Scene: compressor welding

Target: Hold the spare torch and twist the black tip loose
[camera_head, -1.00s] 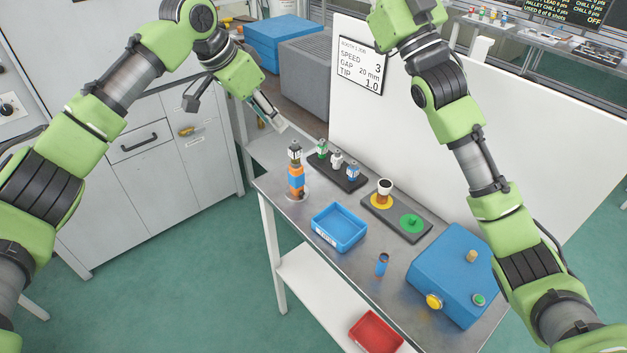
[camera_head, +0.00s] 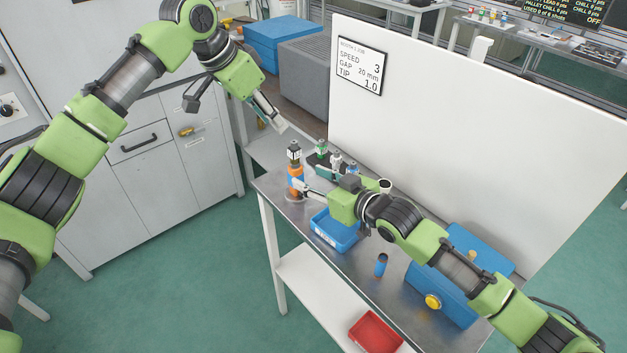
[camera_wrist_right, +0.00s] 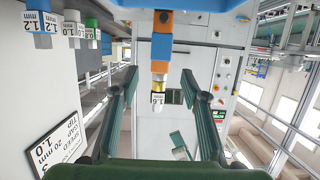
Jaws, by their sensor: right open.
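The spare torch (camera_head: 296,186), orange with a blue band, stands upright on the steel bench. Its top end (camera_head: 294,152) is dark with a white label. In the right wrist view the torch (camera_wrist_right: 162,47) appears upside down, with a brass-coloured neck and the labelled end (camera_wrist_right: 157,101) between the fingers' lines. My right gripper (camera_head: 312,182) is open beside the torch; the wrist view shows its two fingers (camera_wrist_right: 160,82) spread and not visibly touching it. My left gripper (camera_head: 275,119) hangs above and left of the torch; its finger gap is unclear.
A dark rack holds several labelled tips, including a green one (camera_head: 321,148). A blue tray (camera_head: 333,236) sits in front, partly under my right arm. A blue box (camera_head: 440,298) with a yellow button stands at right. A white panel (camera_head: 470,140) borders the bench's back.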

